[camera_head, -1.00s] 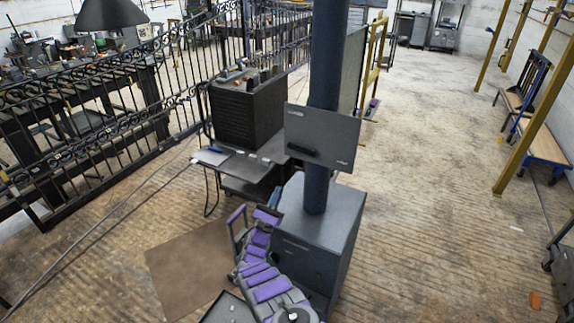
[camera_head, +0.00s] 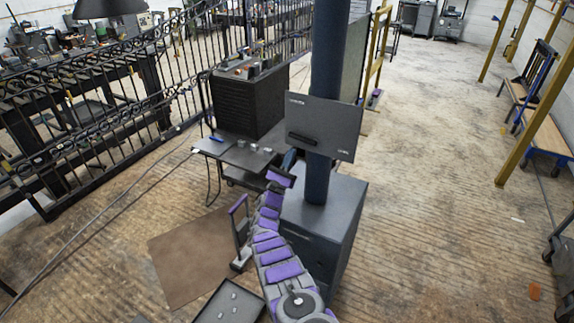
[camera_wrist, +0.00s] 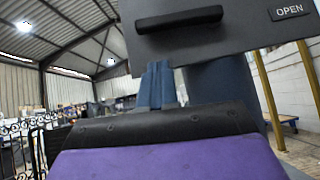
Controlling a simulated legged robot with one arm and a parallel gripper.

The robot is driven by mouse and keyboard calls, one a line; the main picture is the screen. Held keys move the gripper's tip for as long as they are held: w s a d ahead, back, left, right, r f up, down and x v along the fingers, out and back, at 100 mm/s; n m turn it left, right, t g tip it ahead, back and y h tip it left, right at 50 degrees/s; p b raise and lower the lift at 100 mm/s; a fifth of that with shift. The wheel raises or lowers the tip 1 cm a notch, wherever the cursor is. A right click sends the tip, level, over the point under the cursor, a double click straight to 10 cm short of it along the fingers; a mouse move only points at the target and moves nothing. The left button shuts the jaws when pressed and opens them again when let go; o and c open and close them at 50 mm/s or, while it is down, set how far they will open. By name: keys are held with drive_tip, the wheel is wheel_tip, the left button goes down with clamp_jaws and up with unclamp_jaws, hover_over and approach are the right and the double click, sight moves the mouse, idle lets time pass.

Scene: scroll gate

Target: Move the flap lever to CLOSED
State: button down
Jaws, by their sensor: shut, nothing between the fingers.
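A dark grey panel (camera_head: 335,122) is mounted on the blue post, with a black bar handle, the flap lever (camera_head: 302,139), low on its left half. One small label is at the panel's upper left and one at its lower right; both are too small to read in the head view. In the wrist view the lever (camera_wrist: 188,18) is at the top, and the OPEN label (camera_wrist: 289,13) is to its right. My gripper (camera_wrist: 158,66) is shut and empty, below and slightly left of the lever, with no visible contact. In the head view my gripper (camera_head: 289,160) is below the panel's left side.
The blue post (camera_head: 331,55) rises from a grey cabinet (camera_head: 332,210). A table (camera_head: 238,157) with a black slatted box (camera_head: 245,102) stands left of the panel. A black railing (camera_head: 95,115) runs further left. The floor at right is mostly clear.

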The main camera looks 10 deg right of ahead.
sight(295, 138)
drive_tip(key=shift+s+d+r, duration=0.1)
drive_tip(key=shift+s+r, duration=0.05)
drive_tip(key=shift+r, duration=1.7)
drive_tip(key=shift+r+m+g+h, duration=0.1)
drive_tip(key=shift+m+g+h, duration=0.2)
drive_tip(key=shift+m, duration=0.3)
drive_tip(key=shift+r+m+g+h+p, duration=0.15)
drive_tip(key=shift+m+g+h+p, duration=0.25)
drive_tip(key=shift+m+g+h, duration=0.5)
